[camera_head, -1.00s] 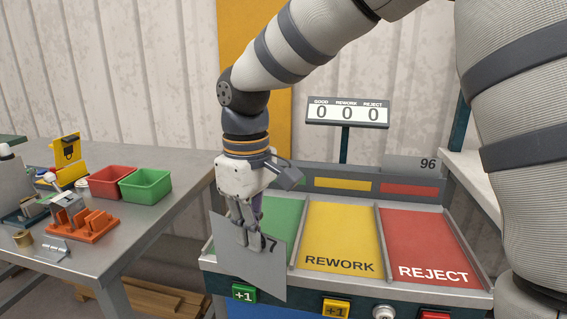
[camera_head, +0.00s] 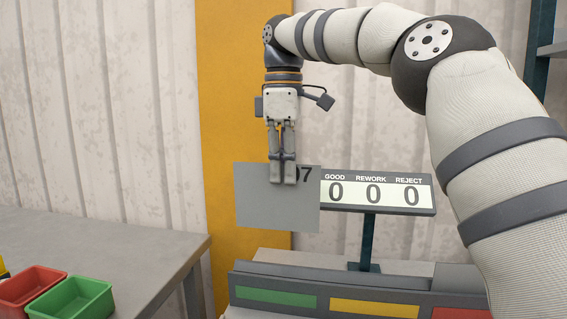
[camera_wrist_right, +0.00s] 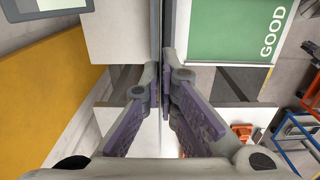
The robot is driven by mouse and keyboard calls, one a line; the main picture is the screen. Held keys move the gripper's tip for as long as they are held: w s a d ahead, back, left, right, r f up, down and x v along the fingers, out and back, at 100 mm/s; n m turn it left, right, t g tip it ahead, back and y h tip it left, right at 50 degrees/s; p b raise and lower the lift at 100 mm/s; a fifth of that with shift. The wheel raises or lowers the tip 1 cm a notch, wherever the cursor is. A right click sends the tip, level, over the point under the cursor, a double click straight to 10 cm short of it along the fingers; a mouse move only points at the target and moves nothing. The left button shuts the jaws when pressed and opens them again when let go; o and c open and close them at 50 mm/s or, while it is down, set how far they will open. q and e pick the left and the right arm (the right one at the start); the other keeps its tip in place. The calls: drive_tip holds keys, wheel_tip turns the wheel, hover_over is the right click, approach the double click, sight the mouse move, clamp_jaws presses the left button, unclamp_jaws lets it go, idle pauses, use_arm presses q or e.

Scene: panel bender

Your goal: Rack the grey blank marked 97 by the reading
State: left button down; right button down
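My right gripper (camera_head: 283,180) is shut on the top edge of the grey blank (camera_head: 262,210). The blank hangs upright in front of the yellow wall strip, just left of the counter display (camera_head: 376,192). Its marking is partly covered by the fingers; a 7 shows. In the right wrist view the blank (camera_wrist_right: 158,120) shows edge-on between the fingers (camera_wrist_right: 162,85). The display reads 0 under GOOD, REWORK and REJECT. The rack's back rail has a green label (camera_head: 275,297), a yellow label (camera_head: 374,308) and a red label (camera_head: 462,314). The green GOOD bay (camera_wrist_right: 230,35) shows in the right wrist view. My left gripper is out of view.
A grey table (camera_head: 110,245) stands at the left, with a red bin (camera_head: 28,287) and a green bin (camera_head: 72,300) near its front. The display stands on a post (camera_head: 367,240) close to the blank's right edge. The wall (camera_head: 110,100) is behind.

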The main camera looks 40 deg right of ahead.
sight(285, 195)
wheel_tip(285, 195, down, 14)
drive_tip(key=shift+s+a+r, duration=0.15)
drive_tip(key=shift+s, duration=0.05)
idle(0.4)
drive_tip(key=shift+s+f, duration=0.1)
drive_tip(key=shift+f, duration=1.4)
idle(0.7)
drive_tip(key=c, duration=1.7)
unclamp_jaws()
wheel_tip(285, 195, up, 12)
drive_tip(key=shift+r, duration=0.1)
